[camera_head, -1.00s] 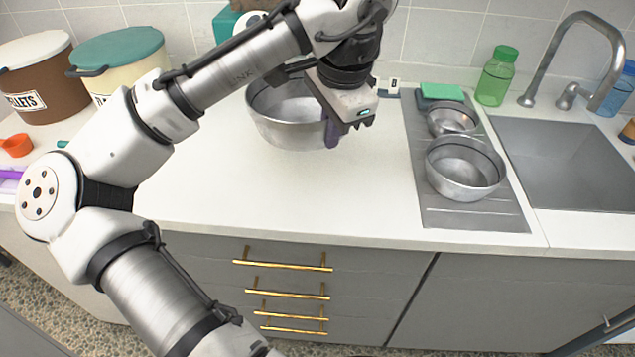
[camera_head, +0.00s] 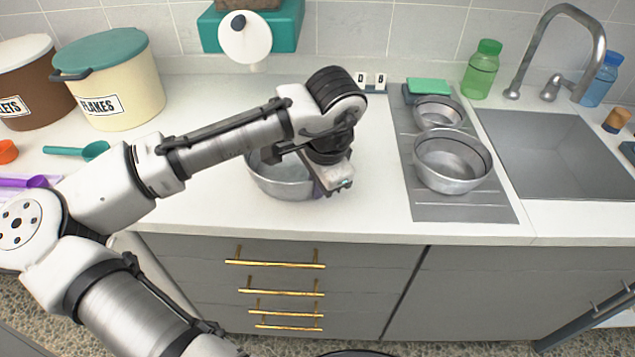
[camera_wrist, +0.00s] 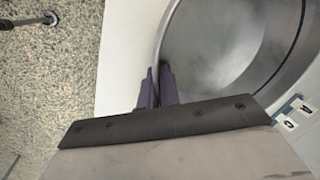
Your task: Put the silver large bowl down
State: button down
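The silver large bowl (camera_head: 277,184) is over the counter's middle, near the front edge, partly hidden behind my forearm and wrist. It looks upright. It sits on or very close to the counter; I cannot tell whether its base touches. My gripper (camera_head: 318,188) is at its right side in the head view. In the wrist view, the purple fingers of my gripper (camera_wrist: 157,86) are close together at the rim of the bowl (camera_wrist: 215,50), pinching its wall.
Two smaller metal bowls (camera_head: 452,172) (camera_head: 438,113) stand on the grey drainboard (camera_head: 470,212) beside the sink (camera_head: 560,150). Small letter tags (camera_head: 370,81) stand behind. Canisters (camera_head: 120,90) and scoops (camera_head: 80,151) are at left. The counter (camera_head: 370,190) between bowl and drainboard is clear.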

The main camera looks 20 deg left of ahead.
jog(key=shift+f, duration=0.2)
jog(key=c, duration=1.6)
grip_release()
jog(key=shift+r, duration=0.2)
jog(key=v, duration=1.2)
